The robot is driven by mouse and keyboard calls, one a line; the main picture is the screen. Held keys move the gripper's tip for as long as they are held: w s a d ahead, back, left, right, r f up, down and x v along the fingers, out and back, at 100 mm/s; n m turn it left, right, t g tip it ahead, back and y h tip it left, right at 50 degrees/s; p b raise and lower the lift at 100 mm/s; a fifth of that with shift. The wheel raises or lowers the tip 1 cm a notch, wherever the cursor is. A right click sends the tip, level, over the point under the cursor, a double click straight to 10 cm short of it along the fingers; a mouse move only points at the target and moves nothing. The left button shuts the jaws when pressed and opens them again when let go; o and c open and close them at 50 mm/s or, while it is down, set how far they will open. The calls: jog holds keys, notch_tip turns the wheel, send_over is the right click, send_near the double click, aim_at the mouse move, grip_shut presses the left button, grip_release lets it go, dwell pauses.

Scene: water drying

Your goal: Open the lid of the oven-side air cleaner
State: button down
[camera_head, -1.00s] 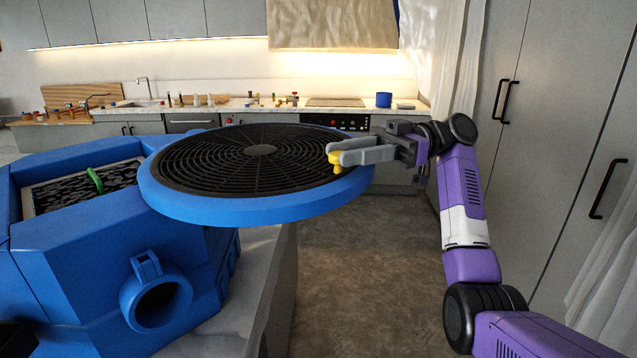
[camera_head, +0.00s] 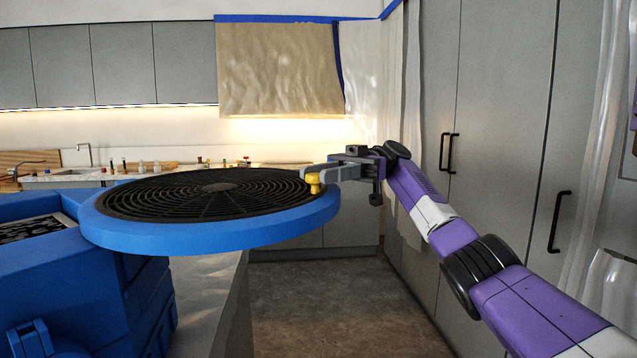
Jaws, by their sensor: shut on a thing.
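The air cleaner's lid (camera_head: 215,240) is a large round blue disc with a black ribbed grille (camera_head: 225,193). It is swung out to the right of the blue air cleaner body (camera_head: 85,285), and its right part overhangs the counter edge. The body's top opening (camera_head: 28,228) shows at the left, partly cut off by the frame. A yellow knob (camera_head: 314,184) stands on the lid's right rim. My gripper (camera_head: 316,175) is at the knob, with its grey fingers shut on it. The far finger is partly hidden.
The body stands on a grey counter (camera_head: 212,305). Free floor (camera_head: 320,300) lies to its right. Tall grey cabinets (camera_head: 500,150) with black handles and a white curtain (camera_head: 598,150) stand at the right. A back counter (camera_head: 75,180) holds small items.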

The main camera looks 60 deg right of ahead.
jog(key=shift+w+f, duration=0.1)
jog(key=shift+f, duration=0.05)
jog(key=c, duration=1)
grip_release()
jog(key=shift+c, duration=0.2)
notch_tip(320, 180, up, 20)
jog(key=p, duration=0.9)
